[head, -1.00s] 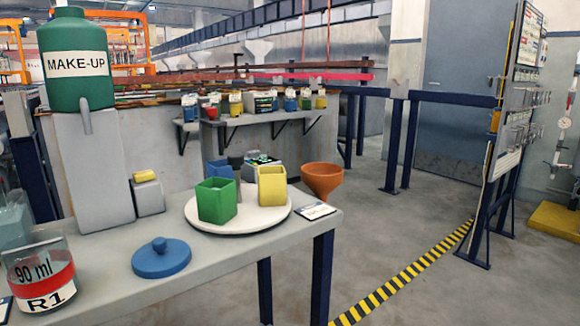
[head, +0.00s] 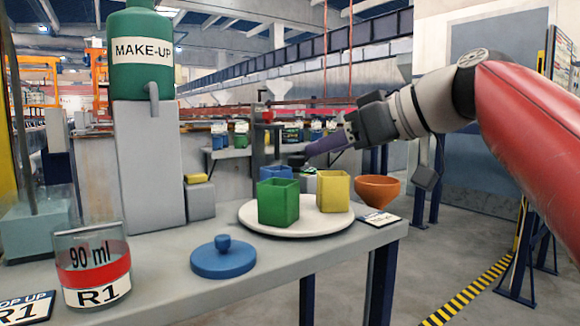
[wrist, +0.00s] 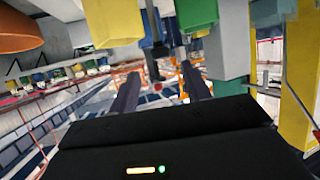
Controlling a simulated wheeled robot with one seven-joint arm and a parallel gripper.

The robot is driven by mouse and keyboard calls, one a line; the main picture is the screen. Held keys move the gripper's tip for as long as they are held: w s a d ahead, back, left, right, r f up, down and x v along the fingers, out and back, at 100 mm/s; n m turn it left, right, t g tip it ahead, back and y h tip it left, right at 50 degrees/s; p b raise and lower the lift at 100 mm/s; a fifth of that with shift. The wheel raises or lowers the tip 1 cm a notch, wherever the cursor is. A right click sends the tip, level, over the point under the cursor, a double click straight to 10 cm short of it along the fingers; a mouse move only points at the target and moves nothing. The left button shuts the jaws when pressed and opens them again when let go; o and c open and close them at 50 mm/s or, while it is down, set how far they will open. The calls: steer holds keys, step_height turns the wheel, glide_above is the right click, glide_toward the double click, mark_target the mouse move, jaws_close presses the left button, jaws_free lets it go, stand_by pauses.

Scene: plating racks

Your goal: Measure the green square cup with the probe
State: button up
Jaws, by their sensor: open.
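The green square cup (head: 278,203) stands upright at the front of a white round plate (head: 300,229) on the grey table. A yellow square cup (head: 334,191) and a blue cup (head: 275,172) share the plate. My gripper (head: 316,150) is open behind and above the cups, pointing left. In the wrist view, which looks upside down, both fingers (wrist: 160,74) are apart, with a dark slim thing (wrist: 152,62) between them in the picture. It may be the probe; I cannot tell whether it lies within the jaws. A dark object (head: 297,160) shows near the fingertips in the head view.
An orange funnel (head: 377,190) stands right of the plate, near a label card (head: 379,219). A blue lid (head: 223,258) and an R1 beaker (head: 93,268) are at the front left. A grey pedestal (head: 147,165) bears the green MAKE-UP tank (head: 140,55).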

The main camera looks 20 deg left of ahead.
mark_target(299, 157)
steer(key=x, duration=0.7)
steer(key=shift+w+a, duration=0.1)
steer(key=shift+a, duration=0.25)
jaws_close()
